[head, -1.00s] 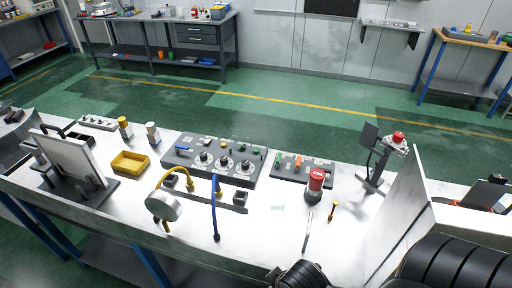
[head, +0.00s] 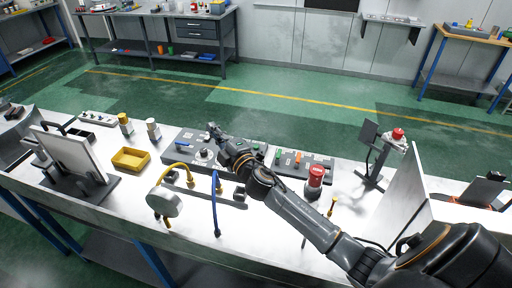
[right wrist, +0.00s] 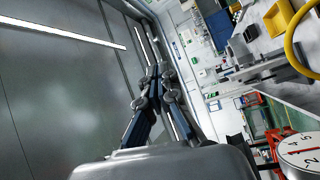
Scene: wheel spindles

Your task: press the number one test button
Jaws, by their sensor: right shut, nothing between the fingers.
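A grey control panel (head: 176,158) with dials and small coloured buttons lies on the white bench. My right arm crosses over it and hides much of its middle and right. A smaller panel (head: 322,167) with green, orange and red controls is to its right. The labels are too small to read, so I cannot tell which button is number one. My right gripper (head: 212,131) is shut and empty over the far part of the larger panel. I cannot tell whether it touches anything. Its shut fingers (right wrist: 157,76) also show in the right wrist view. My left gripper is out of view.
A red mushroom button (head: 316,174) stands close beside my right forearm. A round gauge (head: 163,202), a yellow hose and a blue hose (head: 216,205) are in front of the larger panel. A yellow tray (head: 131,159) is to the left. A stand with a red-topped device (head: 397,136) is at right.

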